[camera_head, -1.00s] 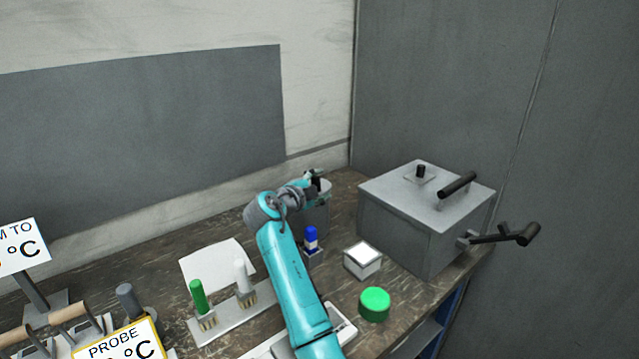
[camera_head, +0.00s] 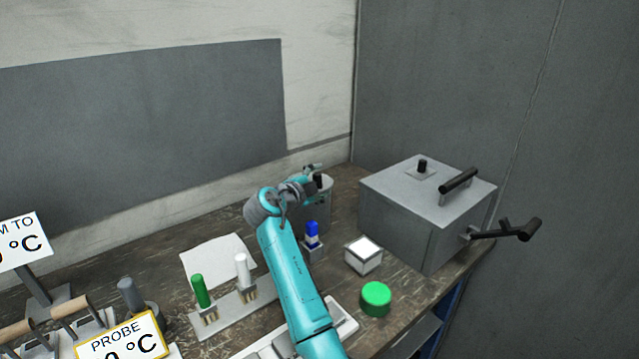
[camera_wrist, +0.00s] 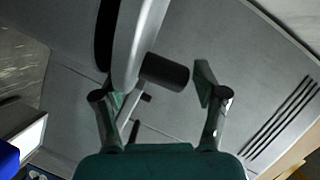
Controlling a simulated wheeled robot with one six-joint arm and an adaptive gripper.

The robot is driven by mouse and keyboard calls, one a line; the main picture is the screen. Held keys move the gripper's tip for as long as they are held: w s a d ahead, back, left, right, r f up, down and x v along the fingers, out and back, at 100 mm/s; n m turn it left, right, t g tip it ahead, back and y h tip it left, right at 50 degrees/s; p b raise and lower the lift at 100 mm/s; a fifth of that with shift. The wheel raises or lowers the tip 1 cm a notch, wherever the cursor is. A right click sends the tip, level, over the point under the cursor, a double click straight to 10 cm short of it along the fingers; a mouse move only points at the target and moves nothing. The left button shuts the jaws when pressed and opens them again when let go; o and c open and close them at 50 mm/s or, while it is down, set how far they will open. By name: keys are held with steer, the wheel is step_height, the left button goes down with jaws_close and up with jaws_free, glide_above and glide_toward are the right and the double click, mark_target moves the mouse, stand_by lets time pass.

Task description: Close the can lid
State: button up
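The grey can (camera_head: 324,208) stands near the back wall, partly hidden behind my teal arm. Its pale lid with a black knob (camera_head: 319,181) shows at the top; how far the lid is open cannot be told in the head view. My gripper (camera_head: 312,172) is at the can's top. In the wrist view, the pale lid (camera_wrist: 138,35) is seen nearly edge-on, with its black knob (camera_wrist: 166,73) pointing into the gap between the fingers. My gripper (camera_wrist: 162,88) is open there, with space between the knob and the right finger.
A large grey metal box (camera_head: 405,220) with black handles stands right of the can. A blue-capped bottle (camera_head: 312,236), a small white-topped box (camera_head: 363,256) and a green round object (camera_head: 375,298) are in front. A brush stand (camera_head: 232,312) and paper (camera_head: 217,262) lie left.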

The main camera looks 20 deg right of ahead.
steer(key=v, duration=1.2)
